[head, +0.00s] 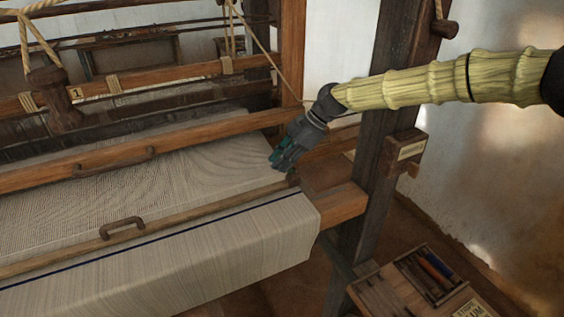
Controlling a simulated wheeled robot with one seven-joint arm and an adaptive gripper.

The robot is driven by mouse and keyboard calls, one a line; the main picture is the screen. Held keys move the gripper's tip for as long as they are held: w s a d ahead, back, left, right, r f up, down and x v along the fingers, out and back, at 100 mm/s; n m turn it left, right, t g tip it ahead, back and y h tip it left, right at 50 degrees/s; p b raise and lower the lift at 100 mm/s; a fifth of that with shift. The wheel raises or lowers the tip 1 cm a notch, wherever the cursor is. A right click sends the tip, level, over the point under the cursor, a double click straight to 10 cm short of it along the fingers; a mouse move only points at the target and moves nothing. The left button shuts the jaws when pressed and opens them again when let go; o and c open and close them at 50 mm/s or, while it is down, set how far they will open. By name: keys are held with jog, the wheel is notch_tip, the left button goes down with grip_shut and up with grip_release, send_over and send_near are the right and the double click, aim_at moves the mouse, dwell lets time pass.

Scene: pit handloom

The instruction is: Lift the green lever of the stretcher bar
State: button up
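A long wooden bar (190,222), which looks like the stretcher bar, lies across the pale woven cloth (225,163) near its front fold. My gripper (280,162) reaches in from the right and points down-left, just above the cloth near the bar's right end. Its fingers are dark grey with teal parts at the tips. The gap between the fingers is too small to make out. I cannot pick out a separate green lever; the gripper covers part of that area.
A tool tray (370,297) sits low at the right. The wall side beyond the post is clear.

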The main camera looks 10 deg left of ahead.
jog(key=o, duration=0.3)
jog(key=shift+o, duration=0.4)
jog(key=shift+s+a, duration=0.1)
jog(key=shift+a, duration=0.05)
notch_tip(320, 180, up, 10)
jog(key=shift+f, duration=0.1)
